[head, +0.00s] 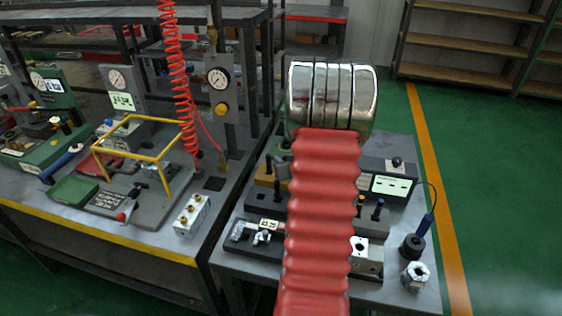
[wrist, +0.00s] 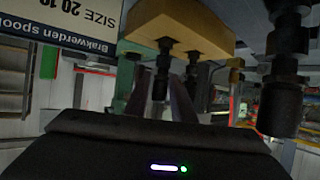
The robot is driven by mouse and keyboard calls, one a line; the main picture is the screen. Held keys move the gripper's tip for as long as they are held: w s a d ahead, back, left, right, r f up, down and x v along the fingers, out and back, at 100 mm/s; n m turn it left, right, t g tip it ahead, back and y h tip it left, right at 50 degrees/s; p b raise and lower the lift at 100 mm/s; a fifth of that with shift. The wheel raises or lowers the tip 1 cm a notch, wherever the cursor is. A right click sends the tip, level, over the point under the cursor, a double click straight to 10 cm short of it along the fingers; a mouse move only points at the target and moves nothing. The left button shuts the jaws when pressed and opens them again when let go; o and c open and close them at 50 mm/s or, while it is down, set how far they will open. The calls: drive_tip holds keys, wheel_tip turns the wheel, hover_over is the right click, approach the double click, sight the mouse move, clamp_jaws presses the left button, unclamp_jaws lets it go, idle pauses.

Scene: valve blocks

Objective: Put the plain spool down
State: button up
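In the wrist view, two slim grey fingers of my gripper (wrist: 163,100) point away from the dark gripper body. A dark stepped pin (wrist: 163,60), possibly the plain spool, shows in line with the gap between them. I cannot tell whether the fingers touch it. A second dark pin (wrist: 192,62) is just right of it. Both meet the edge of a yellow-tan block (wrist: 180,28). A larger black stepped part (wrist: 284,85) is close at the right. In the head view my red arm and its silver joint hide the gripper and much of the right bench.
In the wrist view, a white label (wrist: 60,35) reads "spool" and "SIZE". In the head view, the right bench (head: 325,301) holds a tan block (head: 264,174), a black cylinder (head: 412,247) and a silver cylinder (head: 415,275). A red coiled hose (head: 176,70) hangs over the left bench.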

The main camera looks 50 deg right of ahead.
drive_tip(key=v, duration=0.9)
drive_tip(key=shift+s+r, duration=0.15)
drive_tip(key=shift+s, duration=0.1)
drive_tip(key=shift+a, duration=0.15)
drive_tip(key=shift+w, duration=0.1)
drive_tip(key=w+a+r+n+g+y, duration=0.1)
drive_tip(key=w+a+r, duration=0.1)
drive_tip(key=a+r, duration=0.35)
drive_tip(key=w+a+r+n+g, duration=0.1)
drive_tip(key=w+a+r, duration=0.1)
drive_tip(key=a, duration=0.6)
drive_tip(key=w+a+r+n+g+y, duration=0.1)
drive_tip(key=w+a+r, duration=0.15)
drive_tip(key=a, duration=0.45)
drive_tip(key=s+a+r+n+y, duration=0.1)
drive_tip(key=s+a, duration=0.3)
drive_tip(key=a, duration=0.4)
drive_tip(key=s+a+r+n+g+y, duration=0.1)
drive_tip(key=s+a, duration=0.3)
drive_tip(key=a, duration=0.4)
drive_tip(key=s+a+r+n+g+y, duration=0.1)
drive_tip(key=s+a+r+y, duration=0.1)
drive_tip(key=s+a, duration=0.3)
drive_tip(key=a+y, duration=0.1)
drive_tip(key=a, duration=0.2)
drive_tip(key=shift+a+n, duration=0.3)
